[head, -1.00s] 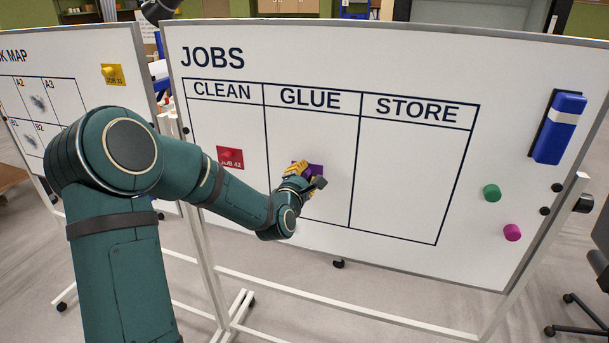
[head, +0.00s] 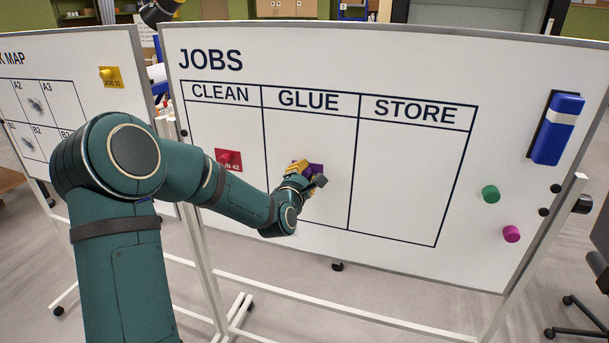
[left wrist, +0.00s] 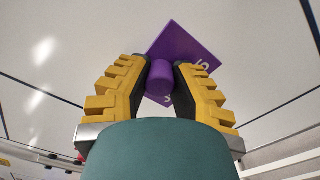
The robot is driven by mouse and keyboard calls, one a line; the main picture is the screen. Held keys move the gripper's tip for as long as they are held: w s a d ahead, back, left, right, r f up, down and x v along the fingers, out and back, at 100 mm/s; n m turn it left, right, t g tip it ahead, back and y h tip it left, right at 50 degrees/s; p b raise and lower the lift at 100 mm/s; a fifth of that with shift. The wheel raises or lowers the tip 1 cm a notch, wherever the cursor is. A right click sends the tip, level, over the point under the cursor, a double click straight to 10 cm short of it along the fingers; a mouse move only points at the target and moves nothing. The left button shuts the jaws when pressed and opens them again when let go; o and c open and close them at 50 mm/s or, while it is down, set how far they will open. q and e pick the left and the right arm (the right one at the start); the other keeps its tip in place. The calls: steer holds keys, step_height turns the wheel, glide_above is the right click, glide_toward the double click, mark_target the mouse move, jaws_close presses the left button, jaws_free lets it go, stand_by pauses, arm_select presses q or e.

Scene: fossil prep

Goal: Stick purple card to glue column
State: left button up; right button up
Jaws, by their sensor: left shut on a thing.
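The purple card (head: 315,170) is at the whiteboard, inside the GLUE column (head: 308,135), mostly hidden behind my left gripper (head: 306,178). In the left wrist view the card (left wrist: 190,48) looks tilted against the white board, with part of its lettering showing. A purple round magnet or knob (left wrist: 159,80) on the card sits between the yellow fingers of my left gripper (left wrist: 160,84), which are shut on it. The column's dark lines run on both sides of the card. I cannot tell whether the card is pressed flat on the board.
A red card (head: 229,160) is in the CLEAN column. The STORE column (head: 412,175) is empty. A blue eraser (head: 559,129), a green magnet (head: 491,194) and a pink magnet (head: 512,234) are on the board's right side. A yellow card (head: 110,77) is on the left board.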

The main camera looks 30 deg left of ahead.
arm_select(q)
steer(key=o, duration=0.9)
steer(key=shift+c, duration=0.2)
steer(key=b+v, duration=0.2)
steer(key=v, duration=0.5)
steer(key=shift+b, duration=0.4)
